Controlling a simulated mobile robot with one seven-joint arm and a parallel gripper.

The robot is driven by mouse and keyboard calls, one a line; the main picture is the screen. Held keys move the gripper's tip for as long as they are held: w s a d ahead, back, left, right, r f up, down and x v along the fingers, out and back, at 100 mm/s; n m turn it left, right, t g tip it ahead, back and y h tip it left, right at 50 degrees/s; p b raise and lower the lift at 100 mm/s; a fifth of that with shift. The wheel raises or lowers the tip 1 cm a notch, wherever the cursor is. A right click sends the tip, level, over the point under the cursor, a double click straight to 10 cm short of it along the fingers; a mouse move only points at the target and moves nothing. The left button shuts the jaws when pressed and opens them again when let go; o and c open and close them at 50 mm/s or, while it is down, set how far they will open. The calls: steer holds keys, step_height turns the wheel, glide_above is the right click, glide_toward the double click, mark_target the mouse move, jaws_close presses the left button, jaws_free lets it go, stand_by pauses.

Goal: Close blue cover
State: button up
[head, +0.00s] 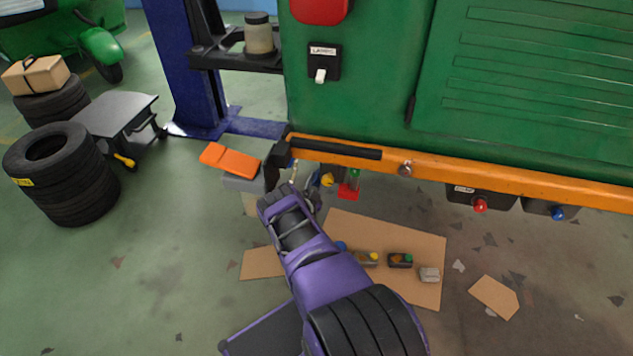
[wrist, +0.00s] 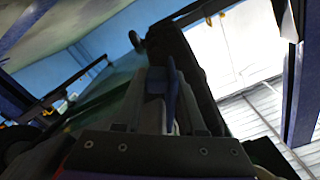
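My gripper (head: 284,182) is under the orange beam, at the left end of the green vehicle. Its fingertips are small and partly hidden by my own wrist in the head view. A small blue part (head: 314,179) shows just right of the gripper, partly hidden; I cannot tell whether it is the blue cover. In the wrist view, a narrow blue piece (wrist: 172,92) stands upright between or just beyond the grey fingers (wrist: 171,112). I cannot tell whether the fingers touch it, or whether the piece is open or closed.
An orange flap (head: 230,161) is beside the gripper on the left. Red (head: 480,206) and blue (head: 558,213) knobs hang under the orange beam (head: 450,166). Cardboard (head: 425,285) with small parts lies below. Tyres (head: 62,180) and a low cart (head: 115,116) stand left.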

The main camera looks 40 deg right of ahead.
jaws_close()
steer(key=shift+s+f, duration=0.1)
stand_by(0.9)
